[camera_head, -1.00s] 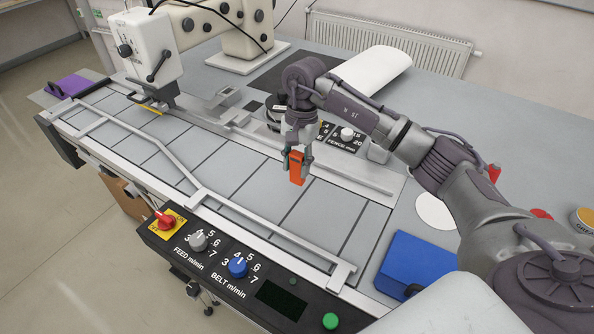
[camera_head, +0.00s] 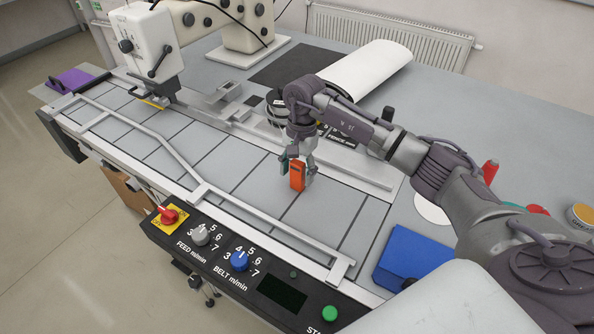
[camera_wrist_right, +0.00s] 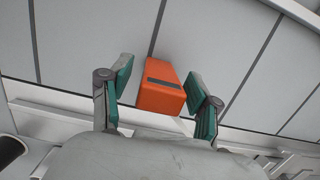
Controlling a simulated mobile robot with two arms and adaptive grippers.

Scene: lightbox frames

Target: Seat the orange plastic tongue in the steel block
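The orange plastic tongue (camera_head: 297,176) is a small upright block over the grey belt, with a dark strip on one face; it also shows in the right wrist view (camera_wrist_right: 161,88). It seems to stand on the belt. My right gripper (camera_head: 299,172) is around it with its green-padded fingers spread. In the right wrist view a gap shows on the tongue's left side, and the right finger is very close to it. I cannot tell for sure which thing is the steel block; grey metal pieces (camera_head: 224,93) lie behind the belt. My left gripper is not in view.
A bent metal guide rail (camera_head: 150,141) runs along the belt's front. The control panel (camera_head: 240,262) with knobs is in front. A blue box (camera_head: 412,258) stands right of the belt. A white machine head (camera_head: 146,40) rises at the back left. The belt's middle is open.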

